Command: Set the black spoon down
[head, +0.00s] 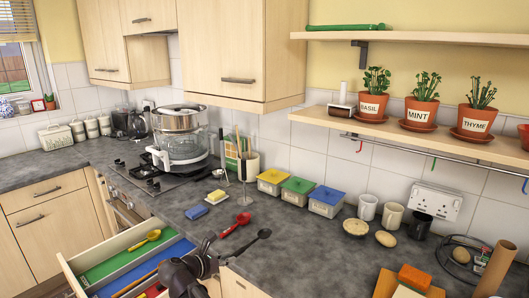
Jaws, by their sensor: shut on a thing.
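The black spoon (264,234) is in my gripper (212,254). Its bowl points to the upper right, over or near the worktop beside the open drawer. My gripper is shut on the handle end, and the dark fingers hide part of the handle. The height of the spoon above the worktop is hard to tell. The open drawer (91,249) has coloured compartments: green (118,262), blue (160,262) and a partly hidden red one (153,290). A yellow spoon (153,236) lies over the green compartment. A red spoon (244,218) lies on the worktop just behind the black spoon.
A blue sponge (196,212) and a yellow block on a dish (216,197) lie behind the drawer. Lidded boxes (297,189), mugs (393,216) and a cooker (178,150) line the back. An orange sponge (414,277) is at the right. Worktop (315,245) right of the spoon is clear.

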